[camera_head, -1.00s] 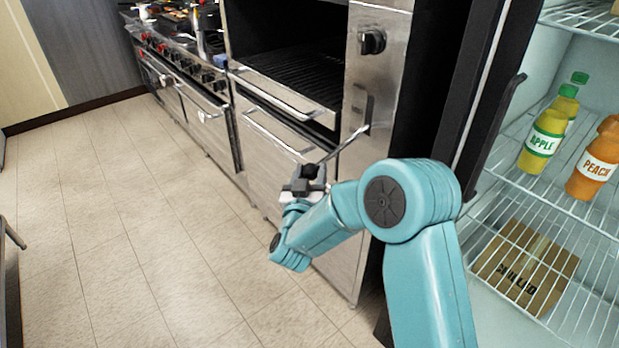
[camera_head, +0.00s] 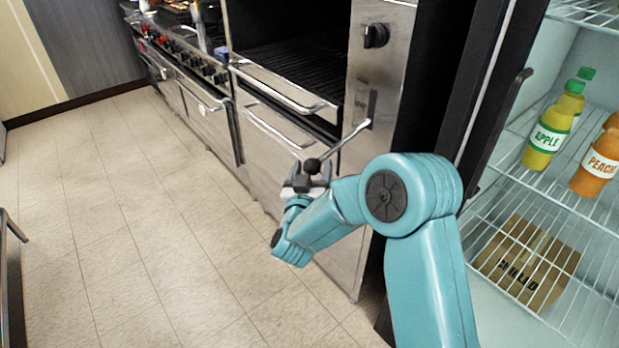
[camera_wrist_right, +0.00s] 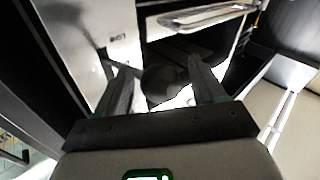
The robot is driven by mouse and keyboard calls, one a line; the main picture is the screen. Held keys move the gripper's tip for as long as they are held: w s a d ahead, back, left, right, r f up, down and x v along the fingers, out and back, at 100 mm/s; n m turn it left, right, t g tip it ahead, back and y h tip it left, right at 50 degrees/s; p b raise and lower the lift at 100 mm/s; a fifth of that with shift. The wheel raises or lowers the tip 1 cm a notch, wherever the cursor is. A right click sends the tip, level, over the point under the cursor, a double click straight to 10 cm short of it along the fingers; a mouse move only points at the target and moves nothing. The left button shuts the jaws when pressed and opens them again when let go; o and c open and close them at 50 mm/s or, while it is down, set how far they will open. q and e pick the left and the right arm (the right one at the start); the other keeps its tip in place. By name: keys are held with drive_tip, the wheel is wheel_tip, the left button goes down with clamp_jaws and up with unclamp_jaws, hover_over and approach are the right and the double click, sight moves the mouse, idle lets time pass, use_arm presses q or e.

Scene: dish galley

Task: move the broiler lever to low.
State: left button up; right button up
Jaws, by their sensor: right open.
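The broiler lever (camera_head: 346,139) is a metal rod that slopes down and out from a slotted plate on the steel panel. It ends in a dark ball knob (camera_head: 312,166). My right gripper (camera_head: 310,173) is open at the knob. In the right wrist view the dark knob (camera_wrist_right: 166,84) shows between the two spread fingers (camera_wrist_right: 160,68); I cannot tell whether either finger touches it. My left gripper is not in view.
The broiler (camera_head: 300,68) has an open rack above a handled steel front. A round dark control knob (camera_head: 375,36) sits above the lever. An open fridge with bottles (camera_head: 549,135) and a cardboard box (camera_head: 528,262) is at right. The tiled floor (camera_head: 130,220) at left is clear.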

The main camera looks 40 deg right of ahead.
drive_tip(key=b+v, duration=0.2)
drive_tip(key=v, duration=1.4)
drive_tip(key=shift+s+f, duration=0.1)
drive_tip(key=d+f+n+g+p, duration=0.1)
drive_tip(key=d+f+g+p, duration=0.1)
drive_tip(key=d+f+p, duration=0.3)
wheel_tip(320, 180, down, 12)
drive_tip(key=s+a+n+g+y+p, duration=0.1)
drive_tip(key=a+n+g+y+p, duration=0.15)
drive_tip(key=y, duration=0.45)
drive_tip(key=s+a+f+g+y, duration=0.4)
drive_tip(key=s+a+f+y, duration=0.1)
drive_tip(key=s+a, duration=0.2)
drive_tip(key=s+a+f+n+g+y, duration=0.1)
drive_tip(key=s+a+f+g+y, duration=0.3)
drive_tip(key=s+a, duration=0.4)
drive_tip(key=shift+s+a+f+y, duration=0.3)
drive_tip(key=shift+s+f+y, duration=0.1)
drive_tip(key=shift+s+y, duration=0.2)
